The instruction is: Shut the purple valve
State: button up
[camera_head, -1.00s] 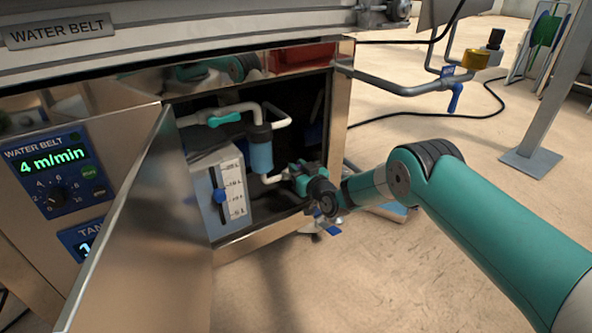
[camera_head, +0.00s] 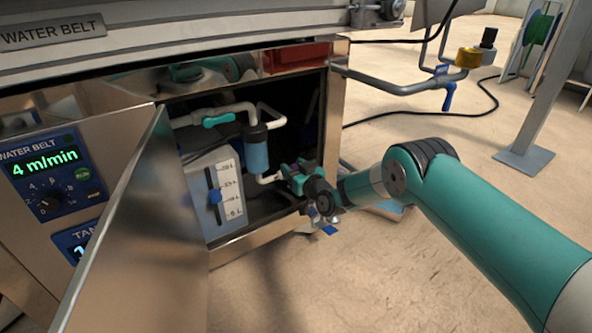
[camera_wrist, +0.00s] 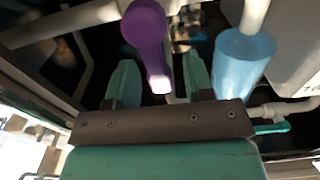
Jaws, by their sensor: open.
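The purple valve handle (camera_wrist: 148,40) shows at the top middle of the wrist view, with a rounded upper end and a paler lower tip. My gripper (camera_wrist: 160,80) is open. Its two teal fingers stand to the left and right of the handle's lower tip, with visible space on both sides and nothing held. In the head view my gripper (camera_head: 288,174) is at the right side of the open cabinet. There the purple valve is largely hidden by my gripper and wrist.
A teal lever (camera_head: 219,119) sits on the upper pipe. A blue filter cylinder (camera_head: 256,150) hangs left of my gripper, and a level box (camera_head: 222,207) with a blue slider stands lower left. The open door (camera_head: 150,240) and right cabinet post (camera_head: 338,105) bound the opening.

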jog(key=p+v, duration=1.7)
jog(key=shift+s+d, duration=0.15)
dwell(0.3)
